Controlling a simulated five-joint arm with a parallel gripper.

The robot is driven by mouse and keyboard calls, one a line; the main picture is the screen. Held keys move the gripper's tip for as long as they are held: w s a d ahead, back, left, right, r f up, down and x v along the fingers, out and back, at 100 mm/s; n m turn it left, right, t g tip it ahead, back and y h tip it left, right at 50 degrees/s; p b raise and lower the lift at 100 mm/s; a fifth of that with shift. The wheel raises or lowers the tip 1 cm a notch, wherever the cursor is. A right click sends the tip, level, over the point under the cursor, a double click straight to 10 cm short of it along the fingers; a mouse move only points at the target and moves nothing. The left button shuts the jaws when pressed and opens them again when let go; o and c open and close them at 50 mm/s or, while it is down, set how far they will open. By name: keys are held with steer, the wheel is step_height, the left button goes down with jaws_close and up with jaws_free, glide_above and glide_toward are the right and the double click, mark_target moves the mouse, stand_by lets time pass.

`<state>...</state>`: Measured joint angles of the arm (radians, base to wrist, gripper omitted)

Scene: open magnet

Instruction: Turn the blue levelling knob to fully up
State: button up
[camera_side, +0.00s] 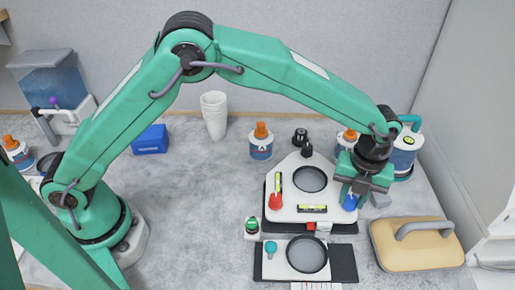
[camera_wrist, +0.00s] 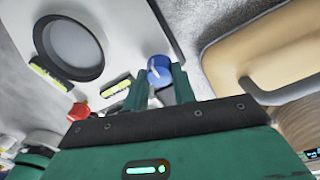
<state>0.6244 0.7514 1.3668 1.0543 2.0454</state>
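The blue levelling knob (camera_side: 350,202) sits at the right front corner of a white plate (camera_side: 330,207). My gripper (camera_side: 361,195) is low over this corner, pointing down. In the wrist view the blue knob (camera_wrist: 159,69) has a white mark on its top and shows between the tips of my two fingers (camera_wrist: 161,84). The fingers stand apart, one on each side of the knob; I cannot tell whether they touch it. A red knob (camera_side: 275,201) is at the plate's left front corner, and a black knob (camera_side: 307,150) is at its back.
Spirit-level vials (camera_side: 312,208) lie on the plate around a dark round recess (camera_side: 310,179). A tan slab with a grey handle (camera_side: 415,247) is close on the right. A blue-labelled bottle (camera_side: 261,142) and white cups (camera_side: 214,115) stand behind. The bench left of the plate is clear.

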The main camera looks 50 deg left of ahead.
steer(key=shift+c, duration=1.3)
